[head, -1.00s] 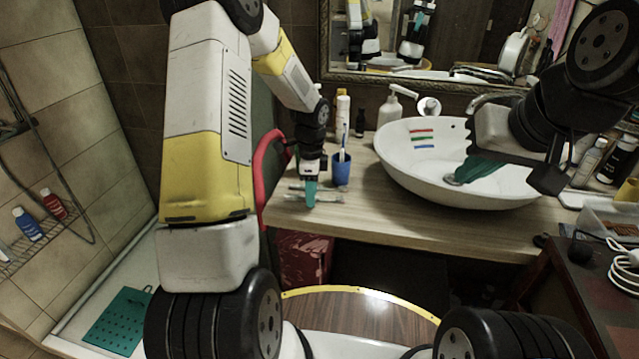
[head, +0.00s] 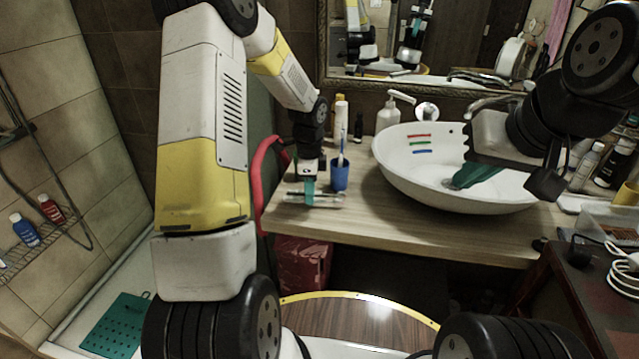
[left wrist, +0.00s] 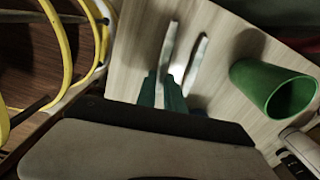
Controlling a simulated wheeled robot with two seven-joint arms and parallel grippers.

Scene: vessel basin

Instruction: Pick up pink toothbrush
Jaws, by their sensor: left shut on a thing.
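My left gripper (head: 309,192) points down at the counter, left of the cup, its teal fingers close together. In the left wrist view its fingertips (left wrist: 163,90) are shut on a thin pale stick (left wrist: 168,45), which looks like a toothbrush. I cannot make out any pink on it. A second pale stick (left wrist: 197,62) lies just to its right on the counter. In the head view the sticks are small pale strips (head: 326,200) by the fingertips. My right gripper (head: 476,174) has its teal fingers over the basin; their gap cannot be made out.
The white basin (head: 405,165) is further right. Bottles stand behind it. The wooden counter (head: 390,223) is clear at the front.

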